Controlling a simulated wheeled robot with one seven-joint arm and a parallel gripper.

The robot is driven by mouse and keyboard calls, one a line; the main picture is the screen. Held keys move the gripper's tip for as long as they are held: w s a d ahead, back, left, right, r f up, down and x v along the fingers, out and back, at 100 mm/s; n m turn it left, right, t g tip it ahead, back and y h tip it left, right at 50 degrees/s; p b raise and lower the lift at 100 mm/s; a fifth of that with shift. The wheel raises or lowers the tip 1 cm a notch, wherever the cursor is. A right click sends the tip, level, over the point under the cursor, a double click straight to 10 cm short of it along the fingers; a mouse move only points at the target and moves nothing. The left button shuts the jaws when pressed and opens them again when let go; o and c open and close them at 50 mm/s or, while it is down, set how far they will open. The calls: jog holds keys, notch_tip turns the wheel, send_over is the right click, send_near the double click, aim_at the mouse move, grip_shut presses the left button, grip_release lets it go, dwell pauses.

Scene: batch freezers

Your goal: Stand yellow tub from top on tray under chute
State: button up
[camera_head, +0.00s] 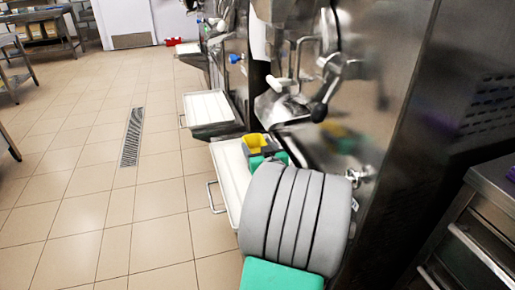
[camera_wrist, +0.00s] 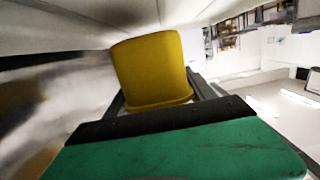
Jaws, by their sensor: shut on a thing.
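The yellow tub (camera_head: 257,141) is between the fingers of my gripper (camera_head: 263,157), which is shut on it. In the head view it appears over the right side of the white tray (camera_head: 227,165), below and left of the steel chute (camera_head: 283,107) of the near freezer. I cannot tell whether its base touches the tray. In the wrist view the tub (camera_wrist: 152,68) stands between the two dark fingers, its lower part partly hidden by my gripper (camera_wrist: 157,100). My arm covers part of the tray in the head view.
The near freezer's steel front, with a black-knobbed lever (camera_head: 318,111), rises close to the right of my arm. A second white tray (camera_head: 207,108) sits under the freezer behind. The tiled floor (camera_head: 95,205) on the left is clear, with a drain grate (camera_head: 132,137).

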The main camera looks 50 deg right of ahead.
jog(key=shift+f+b, duration=0.4)
jog(key=shift+b, duration=0.05)
jog(key=shift+f+b, duration=0.25)
jog(key=shift+b, duration=0.15)
jog(key=o, duration=1.5)
jog(key=shift+r+p, duration=0.25)
jog(key=shift+p, duration=0.05)
jog(key=shift+s+a+r+p, duration=0.1)
jog(key=shift+s+r+p, duration=0.35)
jog(key=shift+r+p, duration=0.25)
jog(key=v, duration=1.1)
jog(key=shift+f, duration=0.2)
